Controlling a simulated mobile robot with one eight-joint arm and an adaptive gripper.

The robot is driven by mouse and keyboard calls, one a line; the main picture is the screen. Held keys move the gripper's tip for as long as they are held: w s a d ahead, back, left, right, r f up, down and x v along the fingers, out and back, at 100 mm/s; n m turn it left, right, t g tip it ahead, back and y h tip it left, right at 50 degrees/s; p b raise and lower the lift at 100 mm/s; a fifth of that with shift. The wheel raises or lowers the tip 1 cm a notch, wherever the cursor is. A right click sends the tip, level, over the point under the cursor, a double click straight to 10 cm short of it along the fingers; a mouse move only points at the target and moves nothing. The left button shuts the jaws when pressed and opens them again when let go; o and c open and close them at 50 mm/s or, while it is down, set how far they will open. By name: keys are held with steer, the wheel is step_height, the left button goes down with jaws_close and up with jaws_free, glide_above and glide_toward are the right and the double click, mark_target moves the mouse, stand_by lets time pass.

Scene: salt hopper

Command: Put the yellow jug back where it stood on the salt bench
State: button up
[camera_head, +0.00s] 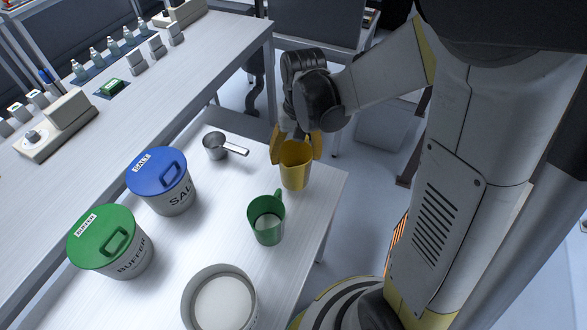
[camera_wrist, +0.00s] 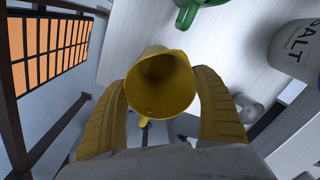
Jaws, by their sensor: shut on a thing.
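The yellow jug (camera_head: 295,169) is at the far right corner of the white salt bench (camera_head: 315,205). My gripper (camera_head: 297,146) is shut on it, with one yellow finger on each side. In the wrist view the jug (camera_wrist: 160,85) shows its open mouth between my two fingers (camera_wrist: 163,105), and its inside looks empty. The jug looks upright in the head view. I cannot tell whether its base touches the bench or hangs just above it.
A green jug (camera_head: 268,222) with pale contents stands near the yellow jug. A metal scoop (camera_head: 216,147), a blue-lidded SALT tub (camera_head: 168,190), a green-lidded BUFFER tub (camera_head: 115,250) and an open round tub (camera_head: 200,310) also stand on the bench. Another bench (camera_head: 160,90) is behind.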

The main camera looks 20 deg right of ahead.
steer(key=shift+a+f, duration=0.2)
steer(key=shift+f+b, duration=0.9)
steer(key=shift+f, duration=1)
steer(key=shift+f, duration=0.25)
steer(key=o, duration=1.4)
steer(key=shift+r, duration=0.1)
